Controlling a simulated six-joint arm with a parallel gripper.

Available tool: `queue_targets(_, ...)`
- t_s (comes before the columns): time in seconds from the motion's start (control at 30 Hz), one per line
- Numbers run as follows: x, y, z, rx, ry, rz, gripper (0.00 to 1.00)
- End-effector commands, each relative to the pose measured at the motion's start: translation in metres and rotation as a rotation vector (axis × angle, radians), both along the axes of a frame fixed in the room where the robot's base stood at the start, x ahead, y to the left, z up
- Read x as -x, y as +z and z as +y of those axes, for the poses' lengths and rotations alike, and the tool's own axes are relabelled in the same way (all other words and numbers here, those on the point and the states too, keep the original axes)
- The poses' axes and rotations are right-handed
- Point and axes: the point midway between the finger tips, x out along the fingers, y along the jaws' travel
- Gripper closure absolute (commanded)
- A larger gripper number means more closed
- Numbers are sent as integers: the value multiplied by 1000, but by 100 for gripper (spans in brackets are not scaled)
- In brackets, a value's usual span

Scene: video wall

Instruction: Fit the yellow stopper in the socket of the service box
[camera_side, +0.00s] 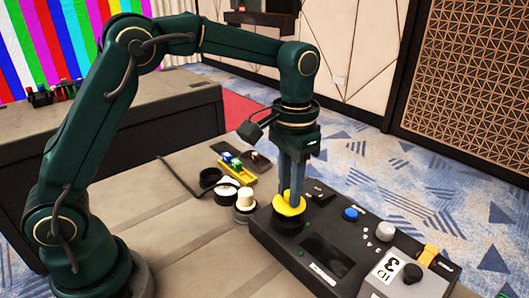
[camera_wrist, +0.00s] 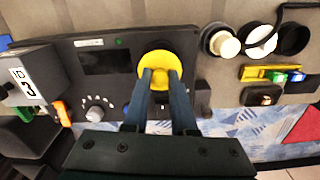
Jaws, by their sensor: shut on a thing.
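The yellow stopper (camera_side: 287,207) is a round, flanged piece at the tips of my gripper (camera_side: 291,198). My gripper points down and is shut on the stopper's middle; the stopper also shows in the wrist view (camera_wrist: 160,59) between the two fingers (camera_wrist: 159,77). The black service box (camera_side: 345,224) lies on the table with a dark screen, knobs and buttons. The dark round socket (camera_side: 287,226) is at its left end, directly below the stopper. The stopper looks slightly tilted at the socket's mouth. The stopper hides the opening, so I cannot tell how deep it sits.
Beside the box stand a cream-capped round piece (camera_side: 245,196), a black ring (camera_side: 210,178) and a yellow tray (camera_side: 237,173) with small coloured parts. The table's front left is clear.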

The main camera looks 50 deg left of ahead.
Motion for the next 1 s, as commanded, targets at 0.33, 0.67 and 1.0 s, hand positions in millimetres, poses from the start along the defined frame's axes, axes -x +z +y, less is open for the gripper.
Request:
queue_targets(0.33,0,-1,0,0,0,0,100)
queue_targets(0.67,0,-8,0,0,0,1,100)
queue_targets(1.0,0,-14,0,0,0,0,100)
